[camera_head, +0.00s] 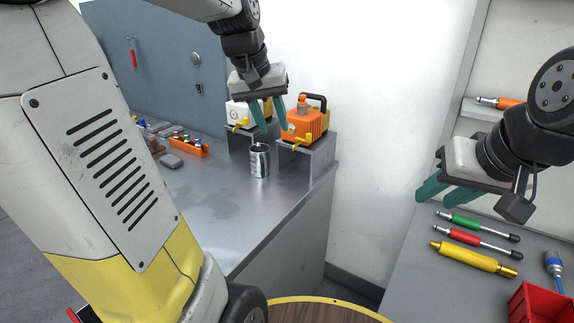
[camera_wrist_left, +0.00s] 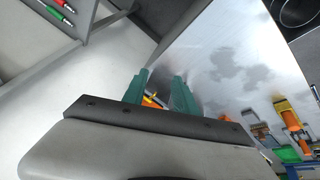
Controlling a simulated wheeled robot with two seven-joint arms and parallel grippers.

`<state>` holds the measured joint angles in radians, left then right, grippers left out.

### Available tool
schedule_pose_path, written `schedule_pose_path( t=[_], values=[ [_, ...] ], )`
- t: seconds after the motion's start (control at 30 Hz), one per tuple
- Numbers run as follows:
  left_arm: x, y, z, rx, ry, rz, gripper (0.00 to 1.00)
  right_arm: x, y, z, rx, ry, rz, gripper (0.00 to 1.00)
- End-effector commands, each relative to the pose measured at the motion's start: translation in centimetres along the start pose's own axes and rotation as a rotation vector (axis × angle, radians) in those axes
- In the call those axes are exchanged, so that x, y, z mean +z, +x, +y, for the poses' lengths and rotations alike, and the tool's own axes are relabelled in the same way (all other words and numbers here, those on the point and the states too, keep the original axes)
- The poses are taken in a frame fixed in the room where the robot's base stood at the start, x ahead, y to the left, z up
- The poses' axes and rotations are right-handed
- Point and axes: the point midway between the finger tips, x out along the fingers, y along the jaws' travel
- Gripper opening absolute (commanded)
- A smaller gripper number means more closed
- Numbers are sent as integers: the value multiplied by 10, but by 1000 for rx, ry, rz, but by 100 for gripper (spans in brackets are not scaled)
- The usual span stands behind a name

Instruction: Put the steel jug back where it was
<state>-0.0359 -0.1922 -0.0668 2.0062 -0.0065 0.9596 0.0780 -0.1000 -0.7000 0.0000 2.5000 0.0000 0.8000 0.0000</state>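The steel jug (camera_head: 260,160) stands upright on the metal bench (camera_head: 225,205) in the head view, in front of the gap between two small grey stands. My left gripper (camera_head: 273,130) is above the jug, with its teal fingers apart and nothing between them. The fingertips are clear of the jug's rim. In the left wrist view the left gripper (camera_wrist_left: 160,76) also shows spread fingers; I cannot make out the jug there. My right gripper (camera_head: 432,201) hangs over the right-hand bench with its fingers apart and empty.
An orange device (camera_head: 306,124) and a white device with a dial (camera_head: 238,113) sit on the stands behind the jug. An orange tray (camera_head: 188,148) lies left on the bench. Coloured tools and a red bin (camera_head: 540,303) lie on the right bench. The front of the metal bench is clear.

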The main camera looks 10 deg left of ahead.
Motion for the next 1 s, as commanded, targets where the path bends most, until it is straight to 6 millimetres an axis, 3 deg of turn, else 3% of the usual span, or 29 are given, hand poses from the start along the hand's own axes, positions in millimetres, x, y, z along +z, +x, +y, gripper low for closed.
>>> schedule_pose_path(
  t=[0.03, 0.2, 0.4, 0.57, 1.0],
  values=[
    [23, -10, 6, 13, 27, 27, 34, 0, 0, 0, 0, 0, 0, 36],
    [91, -20, 18, 41, 112, 100, 34, 0, 0, 0, 0, 0, 0, 36],
    [144, -16, 22, 55, 178, 157, 34, 0, 0, 0, 0, 0, 0, 36],
    [158, -13, 23, 57, 197, 172, 34, 0, 0, 0, 0, 0, 0, 36],
    [158, -12, 23, 57, 197, 172, 34, 0, 0, 0, 0, 0, 0, 36]
  ],
)
